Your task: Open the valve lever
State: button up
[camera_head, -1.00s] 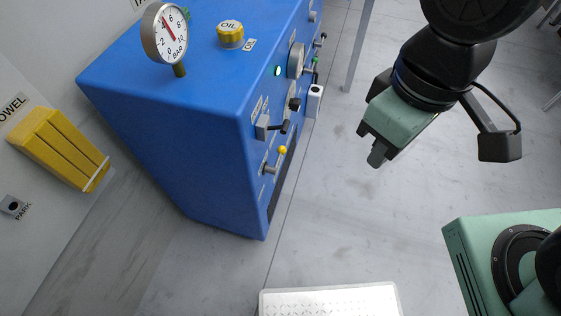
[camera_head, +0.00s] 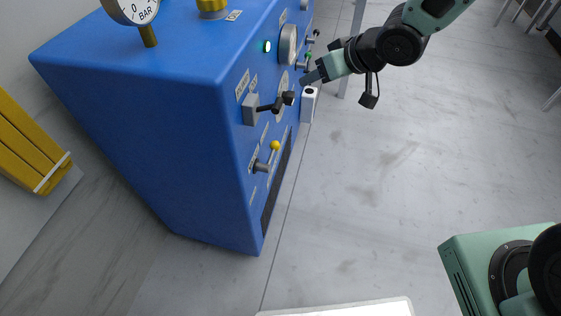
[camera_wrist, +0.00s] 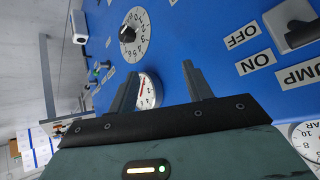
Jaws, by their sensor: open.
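The blue machine (camera_head: 130,100) has several levers on its front. A yellow-ball lever (camera_head: 268,158) stands out low on the near end; a black lever on a grey block (camera_head: 262,107) is above it. Farther along are small dark and green handles (camera_head: 309,54). The labels are too small in the head view to tell which is the valve lever. My gripper (camera_head: 309,77) is beside the front, near the black round knob (camera_head: 288,97). In the wrist view my gripper (camera_wrist: 160,70) is open and empty, facing the blue panel, with a small gauge (camera_wrist: 149,91) behind its fingers.
The wrist view shows a numbered dial (camera_wrist: 133,34), a pump switch (camera_wrist: 298,25) with ON and OFF labels, and a green-tipped handle (camera_wrist: 95,72). A white box (camera_head: 308,104) is on the machine's front. The grey floor (camera_head: 370,210) right of the machine is clear.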

jog(key=w+d+f+y+b, duration=0.1)
jog(key=w+f+y+b, duration=0.1)
jog(key=f, duration=0.3)
jog(key=w+d+f+y+b, duration=0.1)
jog(key=w+f+y+b, duration=0.15)
jog(key=f, duration=0.35)
jog(key=s+d+f+g+y+b, duration=0.2)
jog(key=s+d+f+y+b, duration=0.15)
jog(key=f, duration=0.25)
jog(key=s+d+f+g+y+b, duration=0.2)
jog(key=s+d+f+y+b, duration=0.15)
jog(key=f+b, duration=0.2)
jog(key=w+a+b, duration=0.1)
jog(key=w+a, duration=0.1)
jog(key=a, duration=1.5)
jog(key=shift+w+a+f+m+b, duration=0.15)
jog(key=shift+a+m+b, duration=0.15)
jog(key=shift+m+b, duration=0.1)
grip_shut()
